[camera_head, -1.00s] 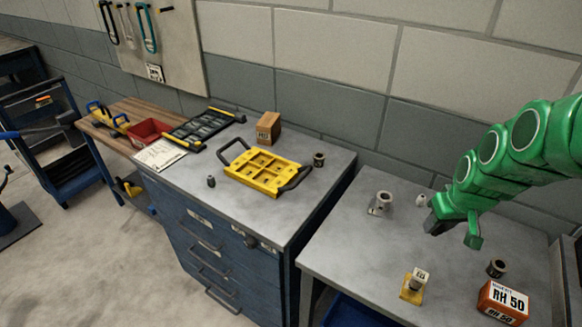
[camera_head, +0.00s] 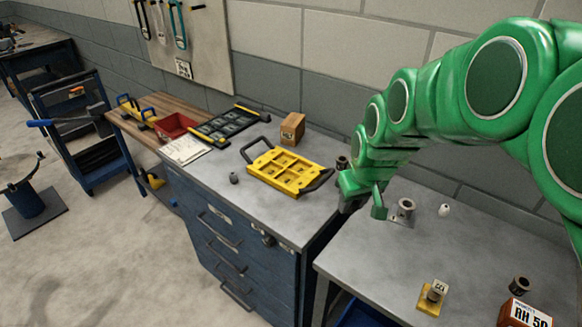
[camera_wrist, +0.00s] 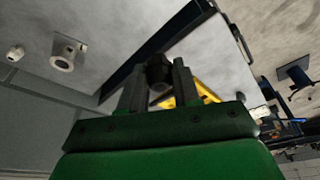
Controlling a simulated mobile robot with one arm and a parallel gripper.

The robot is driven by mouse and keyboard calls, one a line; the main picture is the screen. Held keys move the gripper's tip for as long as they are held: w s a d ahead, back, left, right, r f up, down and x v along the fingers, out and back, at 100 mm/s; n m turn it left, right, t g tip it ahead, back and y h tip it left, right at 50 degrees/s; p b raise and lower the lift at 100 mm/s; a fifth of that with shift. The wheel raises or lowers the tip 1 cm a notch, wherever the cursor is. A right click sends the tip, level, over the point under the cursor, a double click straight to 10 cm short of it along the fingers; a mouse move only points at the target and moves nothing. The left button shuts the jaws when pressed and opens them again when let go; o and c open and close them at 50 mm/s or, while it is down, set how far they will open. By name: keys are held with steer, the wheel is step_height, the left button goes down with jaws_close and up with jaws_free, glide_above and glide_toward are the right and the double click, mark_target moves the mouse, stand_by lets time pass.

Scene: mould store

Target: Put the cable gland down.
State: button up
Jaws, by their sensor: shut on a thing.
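My gripper (camera_head: 363,207) is shut on a dark, roughly round cable gland (camera_wrist: 158,72), which shows between the two fingers in the wrist view. In the head view the gland is hidden or too dark to tell from the fingers. The gripper appears in front of the gap between the blue drawer cabinet (camera_head: 235,235) and the grey table (camera_head: 385,265). A yellow tray with pockets and dark handles (camera_head: 290,172) lies on the cabinet top, to the left of the gripper; part of it also shows behind the fingers in the wrist view (camera_wrist: 203,90).
A small dark part (camera_head: 234,178), a cardboard box (camera_head: 292,128) and a dark bush (camera_head: 342,162) stand on the cabinet top. The table bears a grey ring on a plate (camera_head: 405,208), a white part (camera_head: 444,210), a yellow block (camera_head: 430,303) and an orange box (camera_head: 523,314).

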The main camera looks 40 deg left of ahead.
steer(key=s+a+r+n, duration=0.1)
steer(key=s+a+n, duration=0.1)
steer(key=s+a, duration=0.9)
glide_above(273, 205)
steer(key=d, duration=0.1)
steer(key=f, duration=0.9)
steer(key=shift+s+d, duration=0.15)
steer(key=shift+s, duration=0.25)
steer(key=shift+w+a+f, duration=0.2)
steer(key=shift+a+f, duration=0.05)
steer(key=shift+f, duration=0.2)
steer(key=shift+f+y, duration=0.3)
steer(key=shift+f, duration=1.1)
steer(key=shift+f, duration=0.1)
steer(key=o, duration=1)
